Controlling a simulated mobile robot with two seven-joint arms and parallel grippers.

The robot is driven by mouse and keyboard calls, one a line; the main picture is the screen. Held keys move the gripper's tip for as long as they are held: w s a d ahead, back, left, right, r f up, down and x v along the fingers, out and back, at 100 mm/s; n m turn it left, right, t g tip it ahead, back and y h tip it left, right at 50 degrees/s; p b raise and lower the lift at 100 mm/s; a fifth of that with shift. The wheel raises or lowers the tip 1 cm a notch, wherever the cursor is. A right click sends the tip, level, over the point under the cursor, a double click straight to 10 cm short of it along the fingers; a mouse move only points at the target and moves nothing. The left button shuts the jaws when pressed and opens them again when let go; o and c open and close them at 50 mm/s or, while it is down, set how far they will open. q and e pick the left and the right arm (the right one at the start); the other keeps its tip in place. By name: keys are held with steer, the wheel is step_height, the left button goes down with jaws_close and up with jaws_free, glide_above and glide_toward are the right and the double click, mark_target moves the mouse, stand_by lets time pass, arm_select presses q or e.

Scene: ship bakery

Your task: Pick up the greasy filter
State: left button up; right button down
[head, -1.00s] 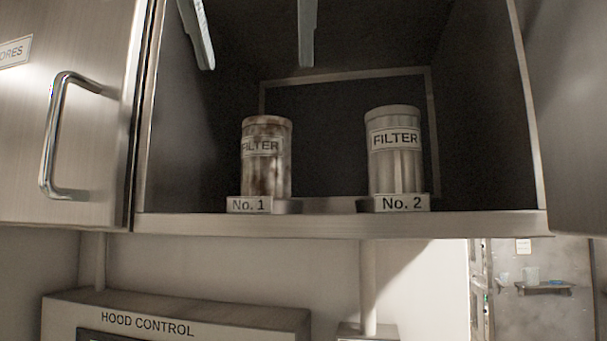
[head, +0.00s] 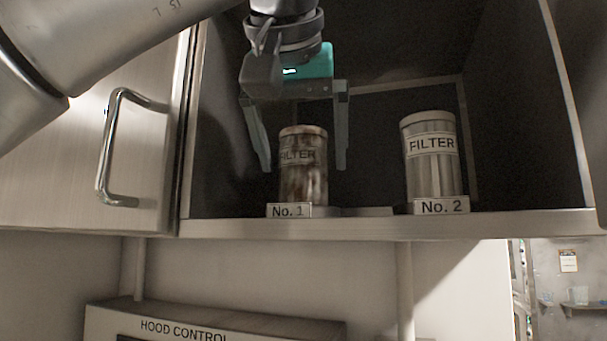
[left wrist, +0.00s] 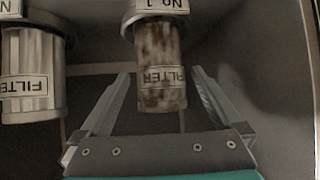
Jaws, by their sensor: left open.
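The greasy filter (head: 303,176), stained brown, stands upright in the No. 1 holder (head: 289,211) in the open cabinet. It also shows in the left wrist view (left wrist: 157,50), where the picture is upside down. My left gripper (head: 306,169) is open and comes down from above, with one finger to each side of the greasy filter as seen from the head. In the left wrist view the fingers (left wrist: 163,72) point at it with gaps on both sides. No contact shows. My right gripper is not in view.
A clean filter (head: 432,175) stands in the No. 2 holder (head: 442,206) to the right. The cabinet shelf edge (head: 380,228) runs below both. An open door with a handle (head: 104,150) is at the left. A hood control box (head: 215,318) is underneath.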

arm_select(q)
steer(key=x, duration=0.2)
steer(key=shift+w+f, duration=0.2)
steer(key=shift+w, duration=0.1)
steer(key=shift+s, duration=0.15)
steer(key=shift+c, duration=0.4)
steer(key=shift+r, duration=0.1)
steer(key=c, duration=1.5)
